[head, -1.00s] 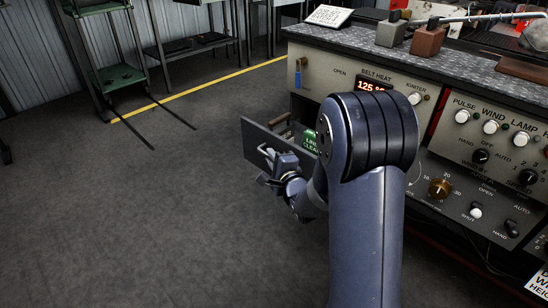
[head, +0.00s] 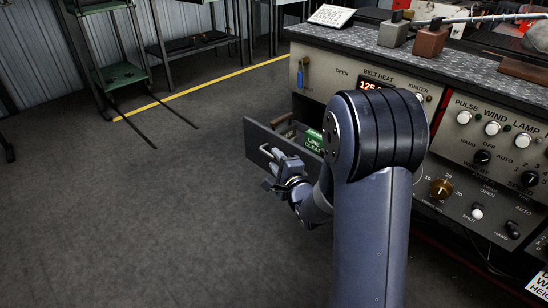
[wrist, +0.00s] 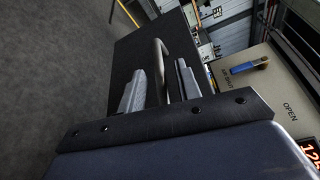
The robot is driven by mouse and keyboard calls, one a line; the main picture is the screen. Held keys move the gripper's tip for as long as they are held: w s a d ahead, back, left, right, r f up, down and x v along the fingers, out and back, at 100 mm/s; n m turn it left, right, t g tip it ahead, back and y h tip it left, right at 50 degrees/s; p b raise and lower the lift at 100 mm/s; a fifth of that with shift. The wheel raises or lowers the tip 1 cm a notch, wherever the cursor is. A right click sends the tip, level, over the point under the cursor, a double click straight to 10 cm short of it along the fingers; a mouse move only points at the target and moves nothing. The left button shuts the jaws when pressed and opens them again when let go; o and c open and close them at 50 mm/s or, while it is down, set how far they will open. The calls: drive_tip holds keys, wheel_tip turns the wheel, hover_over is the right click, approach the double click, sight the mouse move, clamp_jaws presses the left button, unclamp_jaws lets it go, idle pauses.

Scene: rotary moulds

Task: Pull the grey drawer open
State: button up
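The grey drawer (head: 262,135) stands out from the front of the console, pulled open, with its inside showing from above. Its pale bar handle (head: 266,153) is on the drawer's front face. My gripper (head: 273,167) is at the handle in the head view. In the wrist view my gripper (wrist: 160,88) has its two fingers apart, with the handle (wrist: 161,68) between them and a gap visible on each side. The dark drawer front (wrist: 130,65) lies beyond the fingers. My arm hides part of the drawer and console.
A green "line clear" sign (head: 313,143) and a brown item (head: 289,129) show at the drawer. The control console (head: 340,68) with knobs and switches fills the right. A green shelf rack (head: 118,75) stands at the back left. The floor to the left is clear.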

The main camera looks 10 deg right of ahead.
drive_tip(key=p+v, duration=0.1)
drive_tip(key=v, duration=0.7)
drive_tip(key=shift+s, duration=0.4)
drive_tip(key=shift+w, duration=0.1)
drive_tip(key=b+x, duration=0.1)
drive_tip(key=x, duration=0.8)
drive_tip(key=shift+w+b, duration=0.3)
drive_tip(key=shift+w+a, duration=0.15)
drive_tip(key=shift+w, duration=0.4)
